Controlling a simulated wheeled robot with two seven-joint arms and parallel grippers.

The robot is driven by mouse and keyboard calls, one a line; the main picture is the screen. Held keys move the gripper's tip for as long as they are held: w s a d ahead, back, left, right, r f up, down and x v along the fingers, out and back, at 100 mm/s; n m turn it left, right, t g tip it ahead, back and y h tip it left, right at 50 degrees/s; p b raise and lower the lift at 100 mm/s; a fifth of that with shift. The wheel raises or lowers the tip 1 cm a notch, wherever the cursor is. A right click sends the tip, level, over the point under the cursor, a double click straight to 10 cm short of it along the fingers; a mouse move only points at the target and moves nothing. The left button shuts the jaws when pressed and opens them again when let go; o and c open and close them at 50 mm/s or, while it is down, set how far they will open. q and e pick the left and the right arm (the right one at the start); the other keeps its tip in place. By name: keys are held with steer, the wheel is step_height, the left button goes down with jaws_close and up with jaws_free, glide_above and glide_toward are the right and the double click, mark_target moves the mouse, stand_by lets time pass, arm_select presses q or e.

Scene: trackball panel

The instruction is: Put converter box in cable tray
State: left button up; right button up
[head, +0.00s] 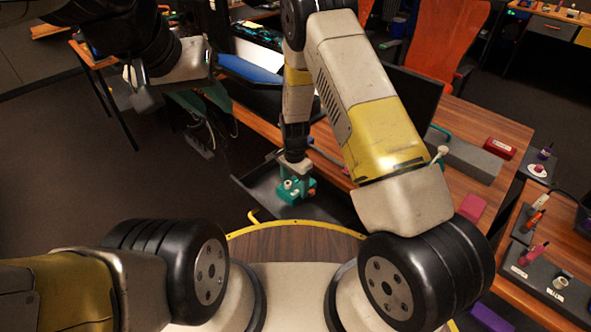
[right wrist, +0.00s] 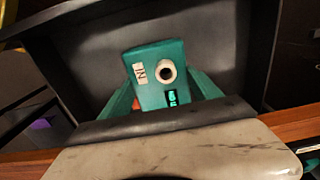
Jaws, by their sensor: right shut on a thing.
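The converter box (head: 292,191) is a small teal box with a white round socket. In the right wrist view the box (right wrist: 160,75) shows an "IN" label and a small lit display. My right gripper (head: 295,175) is shut on it, with teal fingers at both sides of the box in the wrist view. The dark cable tray (head: 262,187) is at the desk's near edge. The box is over the tray, and the tray (right wrist: 220,45) fills the wrist view behind it. I cannot tell whether box and tray touch. My left gripper (head: 140,88) is at upper left, away from both; its jaw opening is unclear.
The wooden desk (head: 490,125) runs to the right, with a red box (head: 500,148) and a pink block (head: 471,207) on it. A dark monitor (head: 412,100) stands behind my right arm. The floor at left is clear.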

steer(key=shift+f, duration=2.65)
steer(key=shift+f, duration=0.2)
steer(key=o, duration=1.5)
steer(key=shift+r, duration=0.1)
